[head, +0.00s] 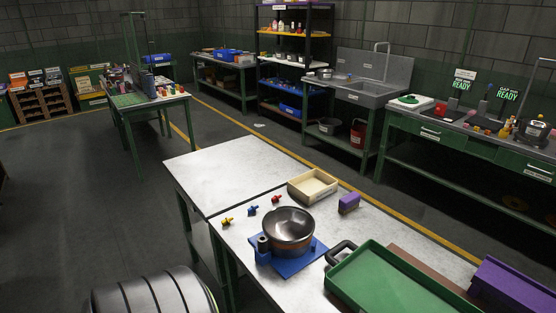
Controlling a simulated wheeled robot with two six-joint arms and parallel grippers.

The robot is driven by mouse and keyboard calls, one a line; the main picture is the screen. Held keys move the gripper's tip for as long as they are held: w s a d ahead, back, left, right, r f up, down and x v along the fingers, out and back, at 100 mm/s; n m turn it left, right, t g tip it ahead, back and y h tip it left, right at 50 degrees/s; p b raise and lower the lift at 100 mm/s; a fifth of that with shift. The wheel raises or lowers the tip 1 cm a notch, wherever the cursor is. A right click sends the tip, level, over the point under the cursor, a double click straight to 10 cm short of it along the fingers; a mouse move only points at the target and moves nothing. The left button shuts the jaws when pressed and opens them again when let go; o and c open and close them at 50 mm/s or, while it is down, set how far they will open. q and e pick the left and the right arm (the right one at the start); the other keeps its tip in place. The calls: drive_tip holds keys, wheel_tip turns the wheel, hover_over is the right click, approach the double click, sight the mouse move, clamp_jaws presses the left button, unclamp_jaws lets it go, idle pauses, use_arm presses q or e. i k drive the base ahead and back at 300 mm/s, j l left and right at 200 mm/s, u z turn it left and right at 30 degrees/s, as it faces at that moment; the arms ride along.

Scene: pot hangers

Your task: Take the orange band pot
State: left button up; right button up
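A round steel pot (288,230) sits on a blue base (300,262) on the near white-topped table (232,165). It looks upright, with a brownish tint inside. Another small metal pot (537,130) stands on the far right bench, too small to tell any band color. Neither of my grippers shows in the head view.
A green tray (385,282), an open wooden box (313,187), a purple block (349,203), a purple bin (510,287) and small colored pegs (252,210) share the near table. Its far left part is clear. A ribbed grey cylinder (150,294) fills the bottom left.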

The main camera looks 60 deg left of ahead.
sight(288, 231)
drive_tip(key=j+u, duration=0.2)
drive_tip(key=u, duration=1.35)
